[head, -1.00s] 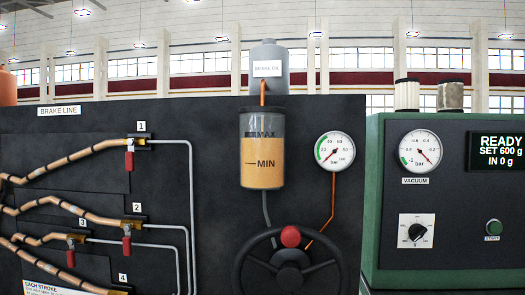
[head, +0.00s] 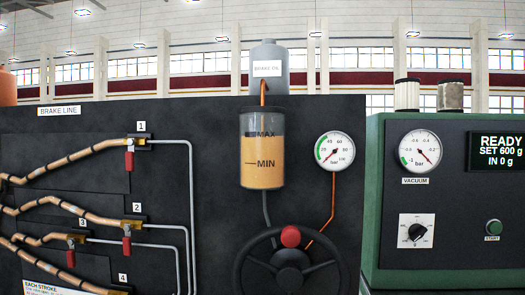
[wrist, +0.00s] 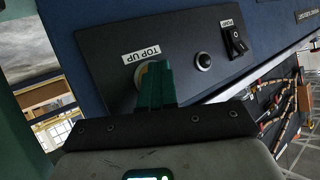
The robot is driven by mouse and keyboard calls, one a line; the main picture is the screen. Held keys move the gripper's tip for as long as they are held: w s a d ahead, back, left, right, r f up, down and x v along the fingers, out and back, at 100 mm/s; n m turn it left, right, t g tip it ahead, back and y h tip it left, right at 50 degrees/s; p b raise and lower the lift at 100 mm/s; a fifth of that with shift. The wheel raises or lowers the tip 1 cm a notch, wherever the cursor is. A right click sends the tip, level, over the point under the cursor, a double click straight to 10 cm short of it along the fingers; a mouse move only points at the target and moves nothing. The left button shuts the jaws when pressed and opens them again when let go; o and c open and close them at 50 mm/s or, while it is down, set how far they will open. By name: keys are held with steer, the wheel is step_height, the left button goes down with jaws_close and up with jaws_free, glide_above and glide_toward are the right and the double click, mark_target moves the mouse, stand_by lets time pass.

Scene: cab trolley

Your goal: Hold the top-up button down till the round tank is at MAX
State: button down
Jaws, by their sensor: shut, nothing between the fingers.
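The round tank (head: 263,165) is a clear cylinder on the black panel in the head view, filled with amber oil. The oil's top edge stands well above the MIN mark and at or just under the MAX mark (head: 265,134). In the wrist view my gripper (wrist: 153,72) has its green fingers shut together, with their tips at the top-up button (wrist: 140,74) under the TOP UP label. The fingers cover most of the button, so how far it is pressed in cannot be told. My gripper is out of the head view.
A dark knob (wrist: 203,62) and a pump rocker switch (wrist: 237,41) sit right of the button on the same plate. The head view shows a grey brake oil bottle (head: 269,60), a black handwheel (head: 291,262), a gauge (head: 335,151) and a green vacuum unit (head: 450,230).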

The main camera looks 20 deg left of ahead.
steer(key=shift+s, duration=0.1)
steer(key=shift+s+d+p, duration=0.25)
steer(key=shift+s+p, duration=0.15)
steer(key=shift+s, duration=0.4)
steer(key=shift+s+d+p, duration=0.25)
steer(key=shift+s+p, duration=0.05)
steer(key=shift+s, duration=0.5)
steer(key=shift+s+d+p, duration=0.2)
steer(key=shift+s+p, duration=0.15)
steer(key=shift+s, duration=0.45)
steer(key=shift+s+d+p, duration=0.25)
steer(key=shift+s+p, duration=0.05)
steer(key=shift+s, duration=0.5)
steer(key=s+d+r+m+g+h+p, duration=0.3)
steer(key=s+d+r+m+h+p, duration=0.1)
steer(key=s+d, duration=0.8)
steer(key=s+d+r+m+g+h+p, duration=0.3)
steer(key=s+d+r+h+p, duration=0.3)
steer(key=s+d, duration=0.6)
steer(key=d+r+m, duration=0.1)
steer(key=d, duration=0.4)
steer(key=shift+s+d, duration=0.15)
steer(key=shift+s, duration=0.2)
